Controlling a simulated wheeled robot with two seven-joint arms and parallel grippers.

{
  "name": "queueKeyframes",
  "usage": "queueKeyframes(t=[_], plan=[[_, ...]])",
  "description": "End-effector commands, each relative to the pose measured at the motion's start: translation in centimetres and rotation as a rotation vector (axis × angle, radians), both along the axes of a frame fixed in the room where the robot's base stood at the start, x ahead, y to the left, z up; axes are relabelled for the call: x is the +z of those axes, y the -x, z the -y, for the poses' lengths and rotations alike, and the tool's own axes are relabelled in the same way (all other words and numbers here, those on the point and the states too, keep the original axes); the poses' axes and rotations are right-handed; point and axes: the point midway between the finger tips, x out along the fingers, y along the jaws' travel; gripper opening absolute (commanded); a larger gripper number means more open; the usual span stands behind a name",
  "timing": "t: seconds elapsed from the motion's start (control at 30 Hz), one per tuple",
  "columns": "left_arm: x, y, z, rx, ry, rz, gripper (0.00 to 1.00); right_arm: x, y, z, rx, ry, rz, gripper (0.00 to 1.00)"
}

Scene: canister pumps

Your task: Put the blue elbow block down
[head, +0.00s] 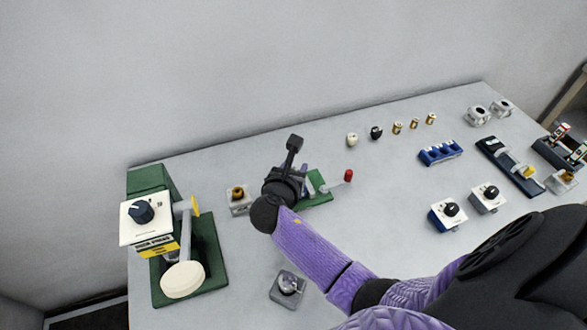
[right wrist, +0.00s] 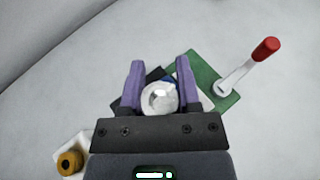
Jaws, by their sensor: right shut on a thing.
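My right gripper (head: 300,178) is over the middle-left of the table, above a green plate (head: 319,188) with a red-tipped lever (head: 348,175). In the right wrist view its two purple fingers (right wrist: 160,64) stand on either side of a round, pale, shiny part, which I take for the blue elbow block (right wrist: 159,97). A small blue patch shows behind that round part. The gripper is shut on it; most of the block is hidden. Whether the block touches the plate below cannot be told. My left gripper is not in view.
A green stand with a dial box (head: 141,212) is at the left. A block with a brass ring (head: 238,197) stands left of the gripper, and a grey block with a silver dome (head: 288,286) in front. Blue and grey knob blocks (head: 448,213) and a blue rack (head: 440,151) are at the right.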

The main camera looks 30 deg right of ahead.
Motion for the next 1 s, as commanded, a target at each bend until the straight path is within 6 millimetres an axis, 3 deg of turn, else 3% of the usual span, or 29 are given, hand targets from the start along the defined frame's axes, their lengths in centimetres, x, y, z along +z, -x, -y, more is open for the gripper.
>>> queueKeyframes(t=[0.07, 0.1, 0.23, 0.57, 0.8, 1.0], plan=[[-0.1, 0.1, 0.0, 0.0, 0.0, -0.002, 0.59, -0.3, 0.0, 0.0, 0.0, 0.001, -0.001, 0.0], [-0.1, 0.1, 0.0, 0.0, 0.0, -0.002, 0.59, -0.2, 0.0, 0.0, 0.0, 0.001, -0.001, 0.48], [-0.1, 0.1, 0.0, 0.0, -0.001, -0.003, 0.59, -0.2, 0.0, 0.0, 0.0, 0.001, -0.001, 0.76], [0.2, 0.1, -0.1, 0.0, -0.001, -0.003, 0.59, 0.3, 0.1, -0.1, 0.001, -0.001, 0.001, 0.77], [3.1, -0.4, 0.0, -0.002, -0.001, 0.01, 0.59, 3.1, 3.8, -4.4, 0.001, -0.003, 0.001, 0.77], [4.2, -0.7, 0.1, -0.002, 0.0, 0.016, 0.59, 4.5, 6.5, -7.5, 0.001, -0.001, 0.0, 0.77]])
